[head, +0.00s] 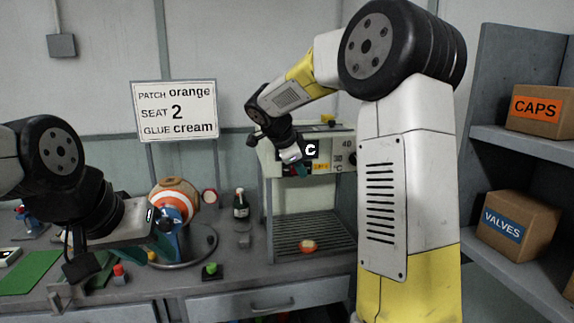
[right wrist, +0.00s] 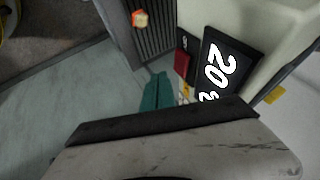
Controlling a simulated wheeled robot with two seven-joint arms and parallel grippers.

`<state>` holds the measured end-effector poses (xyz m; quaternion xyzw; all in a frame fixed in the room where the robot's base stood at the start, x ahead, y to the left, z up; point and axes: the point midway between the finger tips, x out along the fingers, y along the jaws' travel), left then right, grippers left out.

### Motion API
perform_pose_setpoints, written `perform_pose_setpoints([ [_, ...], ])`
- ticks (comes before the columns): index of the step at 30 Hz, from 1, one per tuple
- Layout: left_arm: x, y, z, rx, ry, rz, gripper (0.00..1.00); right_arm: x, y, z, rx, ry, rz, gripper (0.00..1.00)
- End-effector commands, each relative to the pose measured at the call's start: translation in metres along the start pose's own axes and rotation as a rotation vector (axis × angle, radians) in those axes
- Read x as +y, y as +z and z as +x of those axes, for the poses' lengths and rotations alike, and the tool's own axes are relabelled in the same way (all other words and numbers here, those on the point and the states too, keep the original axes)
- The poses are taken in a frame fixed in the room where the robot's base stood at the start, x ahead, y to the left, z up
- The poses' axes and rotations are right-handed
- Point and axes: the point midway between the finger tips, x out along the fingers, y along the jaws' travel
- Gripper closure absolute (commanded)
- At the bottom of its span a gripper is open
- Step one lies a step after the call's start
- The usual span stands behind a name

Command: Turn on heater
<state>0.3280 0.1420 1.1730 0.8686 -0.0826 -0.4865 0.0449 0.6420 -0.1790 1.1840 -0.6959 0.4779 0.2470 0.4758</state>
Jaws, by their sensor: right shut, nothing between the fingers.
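The heater (head: 342,140) is a pale box over an open bay with a slatted rack (head: 300,243). Its front has a dark display, a dial scale reading 30 and 40, and a yellow label. In the right wrist view the dark display (right wrist: 222,68) reads 20, with a red part (right wrist: 182,64) beside it. My right gripper (head: 303,170) is shut and empty at the heater's front, its teal fingertips (right wrist: 157,92) close to the red part; I cannot tell whether they touch. My left gripper (head: 163,226) is beside the striped ball, its jaws unclear.
An orange and white ball (head: 168,195) sits on a round stand (head: 203,247). A small round orange piece (head: 308,246) lies on the rack. A dark bottle (head: 240,204) and a green button (head: 212,271) stand on the bench. Shelves with boxes (head: 517,222) are at right.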

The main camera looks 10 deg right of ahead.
Motion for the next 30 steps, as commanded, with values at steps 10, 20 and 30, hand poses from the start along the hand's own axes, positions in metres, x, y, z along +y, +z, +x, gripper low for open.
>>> perform_pose_setpoints([
  [10, 0.000, 0.000, 0.000, 0.000, 0.000, 0.000, 0.64, -0.019, 0.000, 0.010, 0.001, 0.001, 0.000, 1.00],
  [20, 0.000, 0.000, 0.000, 0.000, 0.000, 0.000, 0.64, -0.020, -0.001, 0.011, -0.011, -0.009, -0.020, 1.00],
  [30, 0.000, 0.000, 0.000, 0.000, 0.000, 0.000, 0.64, -0.025, -0.001, 0.014, -0.041, -0.040, -0.075, 1.00],
])
